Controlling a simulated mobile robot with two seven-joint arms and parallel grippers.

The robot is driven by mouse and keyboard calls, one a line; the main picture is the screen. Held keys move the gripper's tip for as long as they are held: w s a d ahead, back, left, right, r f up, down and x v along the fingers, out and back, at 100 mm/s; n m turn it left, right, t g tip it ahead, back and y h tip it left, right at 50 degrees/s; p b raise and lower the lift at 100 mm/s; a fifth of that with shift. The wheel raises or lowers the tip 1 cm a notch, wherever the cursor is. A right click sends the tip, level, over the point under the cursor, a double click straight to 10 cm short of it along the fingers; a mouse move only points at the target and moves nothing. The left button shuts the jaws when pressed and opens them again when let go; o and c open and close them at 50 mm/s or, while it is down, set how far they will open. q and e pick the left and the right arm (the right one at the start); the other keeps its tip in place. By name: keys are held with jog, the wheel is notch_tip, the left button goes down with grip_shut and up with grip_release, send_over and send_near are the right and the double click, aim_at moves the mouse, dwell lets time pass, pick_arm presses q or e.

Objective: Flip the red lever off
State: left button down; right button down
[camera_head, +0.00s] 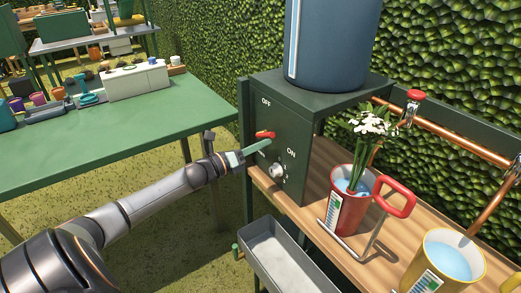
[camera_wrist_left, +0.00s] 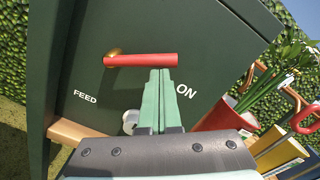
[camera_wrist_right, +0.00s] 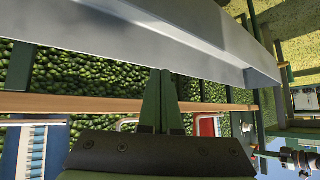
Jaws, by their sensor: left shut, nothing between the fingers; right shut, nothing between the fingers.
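The red lever (camera_head: 265,134) is on the front of a dark green box (camera_head: 262,115), below the word OFF and up and left of ON. In the left wrist view the red lever (camera_wrist_left: 145,60) lies nearly level, reaching right from a brass pivot, its free end above ON. My left gripper (camera_head: 266,143) is shut and empty, with its tips just below the handle. In the left wrist view, the left gripper (camera_wrist_left: 159,72) has its tips close under the handle's right part; I cannot tell if they touch. My right gripper (camera_wrist_right: 163,75) is shut and empty.
A white knob (camera_head: 277,171) sits below the lever. A blue tank (camera_head: 332,45) stands on the box. A red flower bucket (camera_head: 345,212) and yellow bucket (camera_head: 445,262) stand on the wooden bench right. A grey metal trough (camera_wrist_right: 130,45) is close to my right gripper.

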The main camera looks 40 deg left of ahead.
aim_at(258, 133)
pick_arm(q)
jog(key=r+n+p, duration=0.2)
jog(key=shift+w+a+n, duration=0.1)
jog(key=shift+a+n, duration=0.15)
jog(key=shift+n, duration=0.05)
jog(key=a+r+n+p, duration=0.1)
jog(key=n, duration=0.1)
jog(key=a+n+p, duration=0.1)
jog(key=n+p, duration=0.1)
jog(key=n, duration=0.1)
jog(key=w+a+r+n+p, duration=0.1)
jog(key=n, duration=0.1)
jog(key=shift+a+r+n+y, duration=0.25)
jog(key=shift+r+n+y, duration=0.05)
jog(key=shift+r+y, duration=0.1)
jog(key=shift+p, duration=0.3)
jog(key=shift+a, duration=0.1)
